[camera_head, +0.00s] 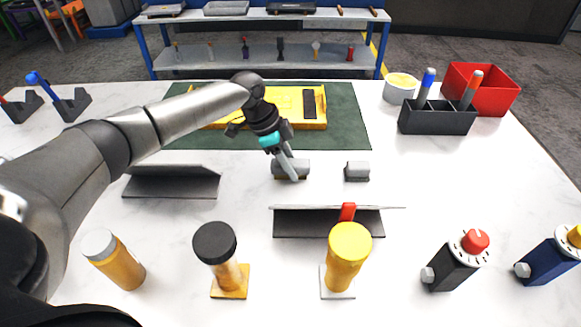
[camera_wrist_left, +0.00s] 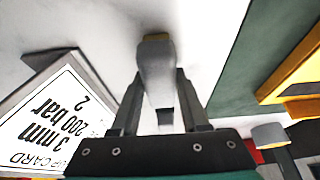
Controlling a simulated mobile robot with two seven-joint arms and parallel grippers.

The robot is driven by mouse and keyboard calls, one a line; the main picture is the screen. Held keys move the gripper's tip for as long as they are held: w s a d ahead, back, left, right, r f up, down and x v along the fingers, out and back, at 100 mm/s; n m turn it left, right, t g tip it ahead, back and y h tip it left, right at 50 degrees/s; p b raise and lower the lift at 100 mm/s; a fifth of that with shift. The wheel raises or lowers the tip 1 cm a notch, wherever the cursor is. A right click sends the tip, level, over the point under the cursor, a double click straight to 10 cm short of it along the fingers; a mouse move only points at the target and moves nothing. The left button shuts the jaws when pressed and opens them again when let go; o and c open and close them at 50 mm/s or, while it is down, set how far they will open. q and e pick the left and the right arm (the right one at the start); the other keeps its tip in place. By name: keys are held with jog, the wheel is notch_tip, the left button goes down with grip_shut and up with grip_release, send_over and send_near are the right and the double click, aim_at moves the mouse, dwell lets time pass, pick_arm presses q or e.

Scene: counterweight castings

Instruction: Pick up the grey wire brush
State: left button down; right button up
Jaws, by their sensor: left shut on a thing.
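The grey wire brush (camera_head: 302,165) is a small grey block with a brownish-yellow strip along its underside, near the middle of the white table in the head view. My left gripper (camera_head: 289,172) reaches it from above and is shut on it. In the left wrist view the grey brush (camera_wrist_left: 156,62) sits between the two fingers of the left gripper (camera_wrist_left: 158,100), its yellowish end pointing away. Whether it touches the table or hangs just above is hard to tell. My right gripper is not in view.
A similar grey block (camera_head: 357,172) lies just right. Two angled card stands (camera_head: 172,184) (camera_head: 325,222) are close by. A green mat (camera_head: 347,125) with a yellow case (camera_head: 290,103) lies behind. A black holder (camera_head: 437,121) and red bin (camera_head: 490,97) stand right; several bottles and stamps line the front.

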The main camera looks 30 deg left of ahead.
aim_at(291, 162)
pick_arm(q)
jog(key=shift+r, duration=0.15)
notch_tip(291, 162, up, 20)
jog(key=p, duration=0.3)
jog(key=shift+r+p, duration=0.15)
jog(key=shift+p, duration=0.15)
jog(key=c, duration=1)
grip_release()
jog(key=c, duration=0.6)
